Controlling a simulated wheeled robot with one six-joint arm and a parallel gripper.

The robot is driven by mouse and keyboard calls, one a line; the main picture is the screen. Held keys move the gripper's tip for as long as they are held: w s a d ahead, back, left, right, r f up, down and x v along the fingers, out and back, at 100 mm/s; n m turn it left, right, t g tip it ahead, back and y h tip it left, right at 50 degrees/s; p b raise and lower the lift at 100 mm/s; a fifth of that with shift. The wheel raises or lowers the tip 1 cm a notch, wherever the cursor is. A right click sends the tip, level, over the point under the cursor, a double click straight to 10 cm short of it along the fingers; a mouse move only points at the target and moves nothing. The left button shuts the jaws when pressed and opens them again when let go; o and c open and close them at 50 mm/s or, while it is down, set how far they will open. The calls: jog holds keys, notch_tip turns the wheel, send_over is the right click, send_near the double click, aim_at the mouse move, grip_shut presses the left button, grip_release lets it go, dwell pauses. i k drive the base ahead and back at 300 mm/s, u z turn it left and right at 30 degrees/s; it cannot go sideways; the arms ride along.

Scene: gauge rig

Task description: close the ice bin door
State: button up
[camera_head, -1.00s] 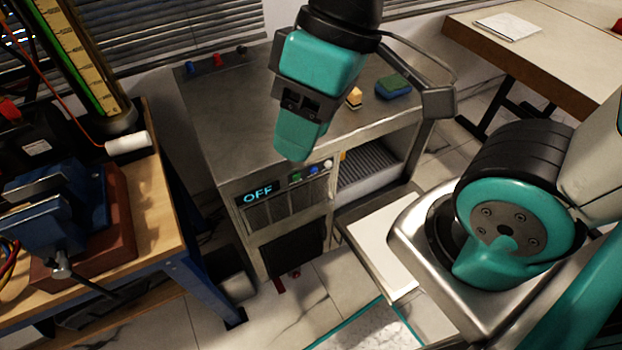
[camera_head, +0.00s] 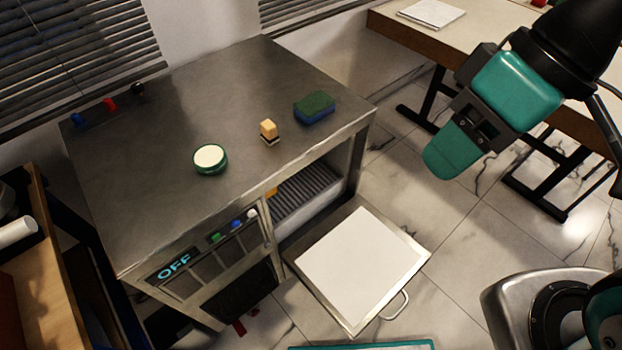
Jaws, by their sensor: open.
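The ice bin door (camera_head: 362,260) is a white panel with a metal rim. It hangs open, folded down and out from the front of the steel ice machine (camera_head: 190,110). Its curved handle (camera_head: 396,306) is at the outer edge, to the lower right. The bin opening (camera_head: 312,197) above it shows a dark ribbed inside. My gripper (camera_head: 445,165) is up and to the right of the door, apart from it, over the floor. It looks empty, and one teal finger hides most of the other.
On the machine's top are a round green-rimmed tin (camera_head: 210,159), a small yellow-topped block (camera_head: 268,131) and a green and blue sponge (camera_head: 314,108). The front panel display (camera_head: 174,266) reads OFF. A table (camera_head: 480,30) stands at the back right.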

aim_at(355, 262)
jog(key=z, duration=0.8)
jog(key=k, duration=1.85)
jog(key=u, duration=1.05)
